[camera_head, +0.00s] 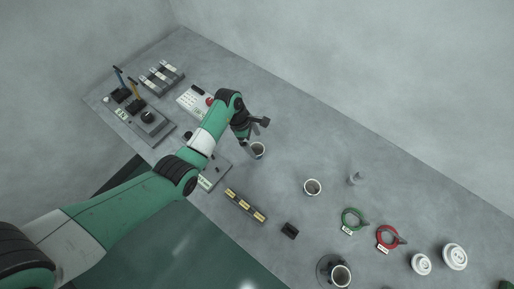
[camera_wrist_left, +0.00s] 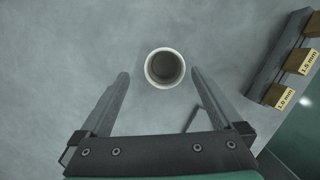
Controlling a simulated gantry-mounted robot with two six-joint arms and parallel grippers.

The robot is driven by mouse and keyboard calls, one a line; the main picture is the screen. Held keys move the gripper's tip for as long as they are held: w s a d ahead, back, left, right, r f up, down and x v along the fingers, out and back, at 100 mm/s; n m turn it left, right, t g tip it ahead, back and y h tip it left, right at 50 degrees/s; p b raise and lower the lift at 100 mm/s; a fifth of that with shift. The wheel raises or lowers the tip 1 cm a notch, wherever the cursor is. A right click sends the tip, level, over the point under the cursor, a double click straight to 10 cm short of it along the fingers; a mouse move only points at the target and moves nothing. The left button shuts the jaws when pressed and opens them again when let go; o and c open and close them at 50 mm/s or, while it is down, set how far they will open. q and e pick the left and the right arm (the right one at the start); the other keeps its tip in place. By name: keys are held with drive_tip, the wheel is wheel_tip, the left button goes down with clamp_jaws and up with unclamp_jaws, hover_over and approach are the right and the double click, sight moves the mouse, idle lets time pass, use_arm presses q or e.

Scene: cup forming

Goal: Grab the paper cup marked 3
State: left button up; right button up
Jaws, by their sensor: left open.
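A white paper cup (camera_head: 258,150) stands upright on the grey table by my left gripper. In the left wrist view this cup (camera_wrist_left: 165,68) is seen from above, open and empty, between and slightly beyond the fingertips. My left gripper (camera_head: 254,133) is open, and its two fingers (camera_wrist_left: 160,76) are apart with clear gaps to the cup. No number on any cup is legible. My right gripper is not in view.
A block with yellow labels (camera_head: 245,205) lies near the front edge; it shows in the wrist view (camera_wrist_left: 290,65). Green (camera_head: 352,218) and red (camera_head: 388,236) rings and white lids (camera_head: 454,256) lie right. Control boxes (camera_head: 152,122) stand left. The table behind the cups is mostly clear.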

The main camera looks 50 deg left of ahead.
sight(257, 150)
use_arm(q)
drive_tip(key=x, duration=0.1)
drive_tip(key=b+x, duration=0.1)
drive_tip(key=x, duration=0.1)
drive_tip(key=s+b+x, duration=0.1)
drive_tip(key=x, duration=0.1)
drive_tip(key=shift+w+d+f, duration=0.1)
drive_tip(key=shift+w+f, duration=0.05)
drive_tip(key=shift+f, duration=0.05)
drive_tip(key=shift+r, duration=0.1)
drive_tip(key=c, duration=1.4)
